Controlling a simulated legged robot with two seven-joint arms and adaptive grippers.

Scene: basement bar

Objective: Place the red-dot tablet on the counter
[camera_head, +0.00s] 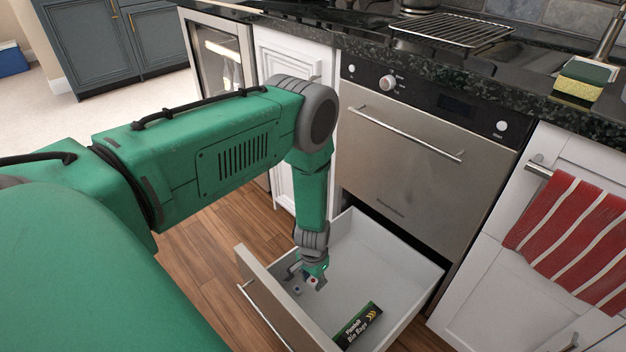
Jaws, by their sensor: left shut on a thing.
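My left gripper (311,281) reaches down into the open drawer (400,268), near its front panel. It is shut on a small pale piece with a reddish spot, which looks like the red-dot tablet (313,282); the fingers cover part of it. Another small pale tablet with a bluish spot (297,290) shows just left of the fingertips. The dark stone counter (440,72) runs along the top, above the oven and well above the gripper. My right gripper is not in view.
A black bin bags box (358,326) lies in the drawer, right of the gripper. The oven (400,165) with its bar handle stands above the drawer. A wire rack (455,30) and a sponge (580,82) are on the counter. A striped towel (570,235) hangs at right.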

